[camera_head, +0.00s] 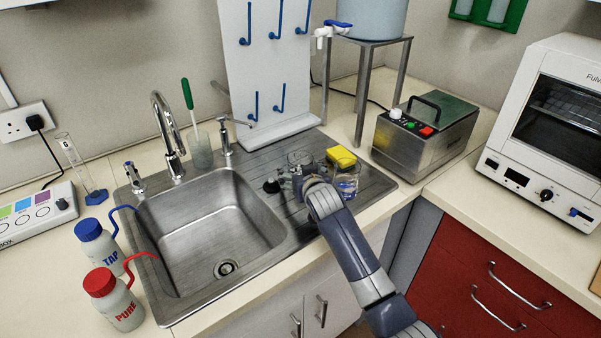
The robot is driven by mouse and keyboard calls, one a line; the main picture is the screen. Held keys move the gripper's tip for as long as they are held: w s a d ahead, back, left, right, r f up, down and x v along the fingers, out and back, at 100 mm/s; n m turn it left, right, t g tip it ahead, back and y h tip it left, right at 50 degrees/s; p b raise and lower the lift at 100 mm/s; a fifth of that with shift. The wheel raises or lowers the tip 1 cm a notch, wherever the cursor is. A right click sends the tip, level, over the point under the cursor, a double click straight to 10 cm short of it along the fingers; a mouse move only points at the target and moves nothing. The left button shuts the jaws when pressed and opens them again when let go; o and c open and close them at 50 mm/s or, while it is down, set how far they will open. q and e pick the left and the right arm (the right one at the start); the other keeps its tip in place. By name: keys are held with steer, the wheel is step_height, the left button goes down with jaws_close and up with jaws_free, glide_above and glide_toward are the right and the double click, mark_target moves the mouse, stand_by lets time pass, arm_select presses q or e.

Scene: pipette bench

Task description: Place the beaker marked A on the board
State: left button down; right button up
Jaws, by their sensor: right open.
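A clear glass beaker (347,187) stands on the ribbed steel draining board (372,184), just right of my right gripper. Another clear glass rim (299,157) shows just behind the gripper, its lower part hidden. I cannot read a letter A on either one. My right gripper (284,181) is open, low over the draining board beside the sink, partly hidden by its own wrist. I cannot see anything held in it. A white peg board (268,45) with blue pegs stands upright behind the draining board. My left gripper is out of view.
The sink basin (215,235) lies left of my gripper, with a tap (166,135) behind. A yellow sponge (341,157) sits behind the right beaker. A metal bath (424,125) and a stand (362,80) are at the right. Two wash bottles (115,300) stand at the left.

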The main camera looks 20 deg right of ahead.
steer(key=shift+r, duration=0.2)
steer(key=v, duration=1.2)
steer(key=shift+d, duration=0.1)
steer(key=shift+f, duration=0.1)
